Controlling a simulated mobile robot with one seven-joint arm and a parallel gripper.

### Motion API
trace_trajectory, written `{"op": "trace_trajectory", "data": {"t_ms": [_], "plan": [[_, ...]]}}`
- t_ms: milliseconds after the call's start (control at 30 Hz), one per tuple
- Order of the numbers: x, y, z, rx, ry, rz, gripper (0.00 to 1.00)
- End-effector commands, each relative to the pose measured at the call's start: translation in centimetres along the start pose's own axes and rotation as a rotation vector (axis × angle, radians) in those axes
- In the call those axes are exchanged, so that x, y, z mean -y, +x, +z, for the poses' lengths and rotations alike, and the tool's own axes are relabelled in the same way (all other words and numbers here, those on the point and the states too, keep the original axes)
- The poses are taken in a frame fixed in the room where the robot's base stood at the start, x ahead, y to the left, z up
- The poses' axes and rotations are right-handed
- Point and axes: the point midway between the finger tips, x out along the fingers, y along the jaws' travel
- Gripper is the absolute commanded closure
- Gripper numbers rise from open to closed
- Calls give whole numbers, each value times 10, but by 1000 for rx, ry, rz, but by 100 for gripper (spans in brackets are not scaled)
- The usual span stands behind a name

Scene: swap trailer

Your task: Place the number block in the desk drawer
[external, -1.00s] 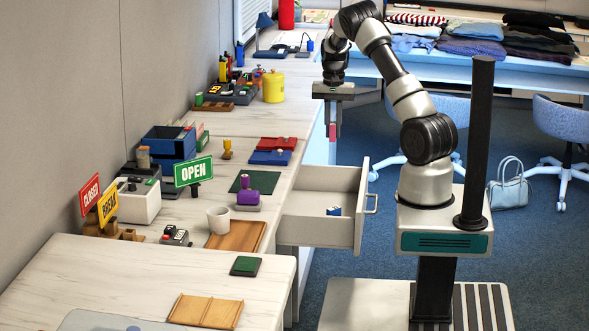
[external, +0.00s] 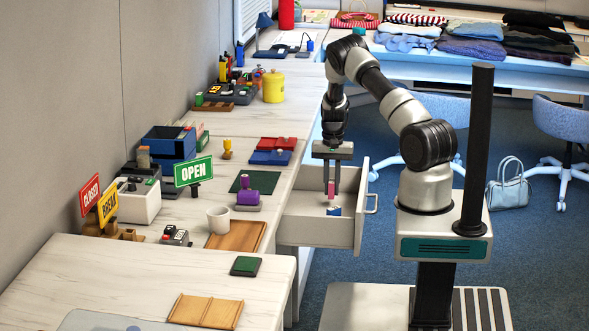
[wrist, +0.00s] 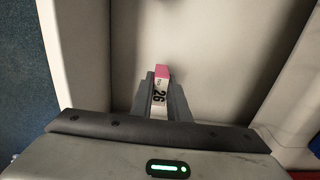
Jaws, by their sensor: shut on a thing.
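The number block (wrist: 160,92) is a small white and pink piece with "26" on it, held between my fingers in the wrist view. It shows as a small pink piece (external: 331,188) in the external view. My gripper (external: 332,191) points down and is shut on the block. It is over the open desk drawer (external: 310,232), with the fingers apparently within the drawer's outline. I cannot tell whether the block touches the drawer floor. The wrist view shows the pale drawer floor (wrist: 215,60) beneath the block.
A small blue item (external: 334,211) is in the drawer, close to my fingertips. The drawer's front panel with its handle (external: 372,204) stands to the right. The desk (external: 150,262) on the left holds a white cup (external: 219,220), a wooden tray (external: 237,237) and signs.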

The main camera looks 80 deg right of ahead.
Motion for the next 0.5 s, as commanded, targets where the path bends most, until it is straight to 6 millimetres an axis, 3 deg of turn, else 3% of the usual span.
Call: {"op": "trace_trajectory", "data": {"t_ms": [167,500], "plan": [[0,27,1,2,0,1,100],[0,30,0,1,0,1,100]]}}
